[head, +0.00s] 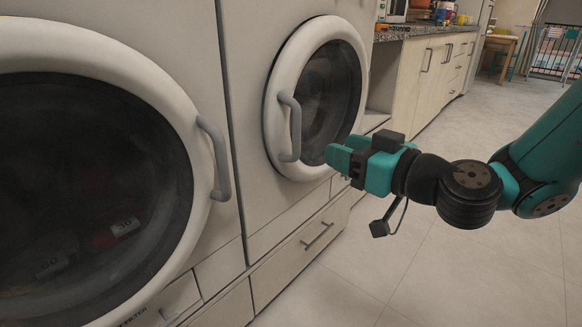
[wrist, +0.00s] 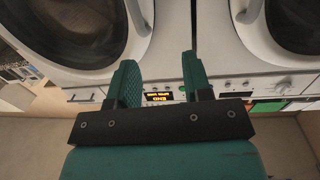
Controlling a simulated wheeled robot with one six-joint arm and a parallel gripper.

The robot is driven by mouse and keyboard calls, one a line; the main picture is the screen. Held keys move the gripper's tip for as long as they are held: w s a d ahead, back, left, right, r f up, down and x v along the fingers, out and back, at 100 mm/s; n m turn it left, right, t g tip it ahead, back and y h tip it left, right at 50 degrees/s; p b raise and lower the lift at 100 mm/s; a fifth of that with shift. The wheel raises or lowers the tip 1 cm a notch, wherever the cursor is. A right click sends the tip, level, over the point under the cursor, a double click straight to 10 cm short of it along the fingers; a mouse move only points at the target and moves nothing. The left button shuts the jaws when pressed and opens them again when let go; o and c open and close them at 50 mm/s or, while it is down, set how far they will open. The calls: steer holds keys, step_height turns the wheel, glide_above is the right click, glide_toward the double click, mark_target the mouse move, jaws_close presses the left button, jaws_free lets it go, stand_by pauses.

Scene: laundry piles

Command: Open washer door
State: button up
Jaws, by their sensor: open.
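Two front-loading machines with round, dark-glass doors stand side by side, and I cannot tell which is the washer. The near left door (head: 85,190) is shut, with a grey bar handle (head: 217,158) on its right rim. The farther right door (head: 325,90) is also shut, with a grey handle (head: 290,128) on its left rim. My gripper (head: 336,156) is open and empty, in front of the farther door's lower right, apart from both handles. In the wrist view, its teal fingers (wrist: 157,80) point toward the machine fronts, with parts of both round doors beyond.
Drawers with a bar handle (head: 318,236) lie under the machines. A lit display (wrist: 159,98) shows beyond the fingers in the wrist view. A counter with cabinets (head: 435,65) runs behind at the right. The tiled floor (head: 440,260) is clear.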

mark_target(300, 133)
steer(key=shift+m+t+h, duration=0.5)
steer(key=shift+t, duration=0.3)
steer(key=f+p+x, duration=0.1)
steer(key=p+x, duration=0.1)
steer(key=x, duration=0.4)
steer(key=w+d+p+x, duration=0.1)
steer(key=p+x, duration=0.1)
steer(key=x, duration=0.3)
steer(key=f+p+x, duration=0.1)
steer(key=p+x, duration=0.2)
steer(key=x, duration=0.3)
steer(key=shift+w+d+f, duration=0.15)
steer(key=shift+w+f, duration=0.15)
steer(key=shift+w, duration=0.3)
jaws_close()
steer(key=shift+d, duration=0.15)
